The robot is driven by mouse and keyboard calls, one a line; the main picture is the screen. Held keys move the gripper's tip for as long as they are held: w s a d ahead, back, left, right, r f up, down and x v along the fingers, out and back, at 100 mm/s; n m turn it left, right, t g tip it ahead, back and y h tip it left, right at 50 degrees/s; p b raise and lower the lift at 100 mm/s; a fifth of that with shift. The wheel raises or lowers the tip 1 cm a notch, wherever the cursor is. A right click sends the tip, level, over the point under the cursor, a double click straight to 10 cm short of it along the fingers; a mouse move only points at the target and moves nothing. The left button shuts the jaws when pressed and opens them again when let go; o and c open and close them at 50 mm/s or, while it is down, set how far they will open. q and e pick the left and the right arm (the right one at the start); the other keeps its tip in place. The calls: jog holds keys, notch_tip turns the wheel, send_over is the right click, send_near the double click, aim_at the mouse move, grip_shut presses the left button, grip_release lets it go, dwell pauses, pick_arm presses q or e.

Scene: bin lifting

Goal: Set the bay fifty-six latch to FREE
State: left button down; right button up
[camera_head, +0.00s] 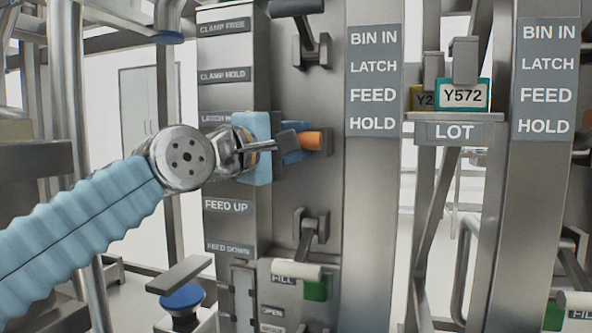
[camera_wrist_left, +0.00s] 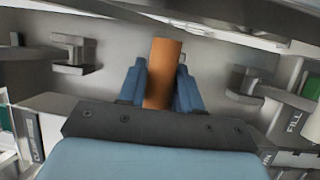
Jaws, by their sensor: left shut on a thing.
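An orange latch handle (camera_head: 312,140) sticks out on the metal panel, beside a label (camera_head: 216,118) that reads LATCH and is partly hidden by my wrist. My left gripper (camera_head: 297,141) is shut on this handle, with its blue fingers on either side of it. In the left wrist view the orange handle (camera_wrist_left: 163,72) stands between the two blue fingers (camera_wrist_left: 160,88). The handle's base is hidden. No bay number fifty-six is readable. My right gripper is not in view.
A grey lever (camera_head: 308,45) sits above and another lever (camera_head: 311,228) below on the same panel. A post with a sign (camera_head: 374,80) stands right of the handle. A Y572 tag (camera_head: 464,96) hangs further right.

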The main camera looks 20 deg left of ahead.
pick_arm(q)
jog(key=shift+m+t+h, duration=0.4)
jog(key=shift+t+h, duration=0.1)
jog(key=shift+t, duration=0.1)
jog(key=shift+w+f+b, duration=0.15)
jog(key=shift+f+b, duration=0.8)
jog(key=shift+w+f+b, duration=0.2)
jog(key=shift+f+b, duration=0.7)
jog(key=shift+w+f+b, duration=0.15)
jog(key=shift+f+b, duration=0.8)
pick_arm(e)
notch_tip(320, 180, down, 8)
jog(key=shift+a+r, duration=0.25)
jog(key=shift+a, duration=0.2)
pick_arm(q)
jog(key=shift+f, duration=0.1)
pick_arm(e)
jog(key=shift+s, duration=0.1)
pick_arm(q)
jog(key=c, duration=0.8)
grip_release()
jog(key=shift+w, duration=0.1)
jog(key=shift+c, duration=0.2)
